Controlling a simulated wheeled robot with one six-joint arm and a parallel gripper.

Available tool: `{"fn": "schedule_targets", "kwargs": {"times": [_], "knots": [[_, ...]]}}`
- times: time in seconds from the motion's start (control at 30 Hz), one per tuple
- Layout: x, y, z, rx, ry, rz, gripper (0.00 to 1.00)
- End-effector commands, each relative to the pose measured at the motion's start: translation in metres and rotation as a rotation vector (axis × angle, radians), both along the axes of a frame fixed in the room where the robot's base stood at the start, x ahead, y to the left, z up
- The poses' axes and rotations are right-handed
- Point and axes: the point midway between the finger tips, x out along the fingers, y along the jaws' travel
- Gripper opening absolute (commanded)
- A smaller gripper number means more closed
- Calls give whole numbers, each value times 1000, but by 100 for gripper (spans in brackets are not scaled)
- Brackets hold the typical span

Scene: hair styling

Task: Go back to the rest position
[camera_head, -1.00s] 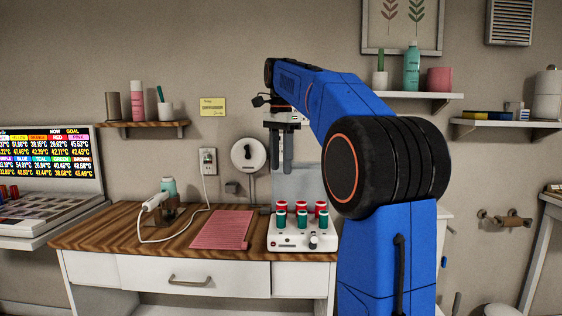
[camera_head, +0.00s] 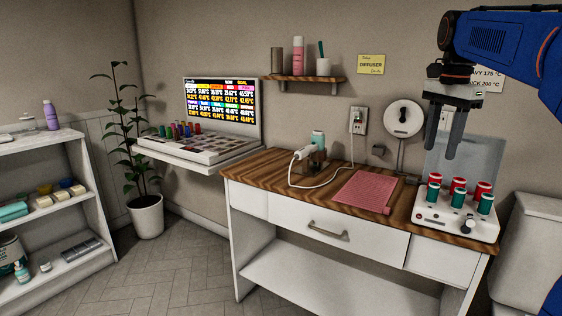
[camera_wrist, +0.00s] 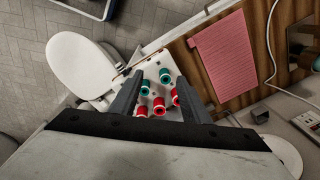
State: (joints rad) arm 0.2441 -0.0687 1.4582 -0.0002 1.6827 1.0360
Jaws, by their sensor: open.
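My gripper (camera_head: 441,138) hangs from my blue arm at the right of the head view, fingers pointing down. It is open, with nothing between the fingers. It is above and behind the white roller heater (camera_head: 457,220), which holds several red and teal rollers. In the wrist view my gripper (camera_wrist: 157,84) shows its two dark fingers spread on either side of the rollers (camera_wrist: 158,105), which are below and apart from them.
A round mirror (camera_head: 403,117) stands behind. A screen (camera_head: 221,106) and tray are further left. A plant (camera_head: 146,215) and open floor are at left.

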Motion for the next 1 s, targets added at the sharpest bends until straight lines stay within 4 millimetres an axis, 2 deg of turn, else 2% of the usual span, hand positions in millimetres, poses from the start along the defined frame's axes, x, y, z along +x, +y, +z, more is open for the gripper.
{"fn": "schedule_targets", "kwargs": {"times": [0.03, 0.2, 0.47, 0.67, 0.8, 1.0], "knots": [[-14, 10, -7, -7, -14, 55, 42], [-53, 36, -39, -35, -62, 254, 42], [-115, 70, -99, -93, -133, 556, 42], [-164, 91, -155, -147, -187, 786, 42], [-198, 103, -199, -191, -222, 946, 42], [-239, 115, -258, -252, -264, 1142, 42]]}}
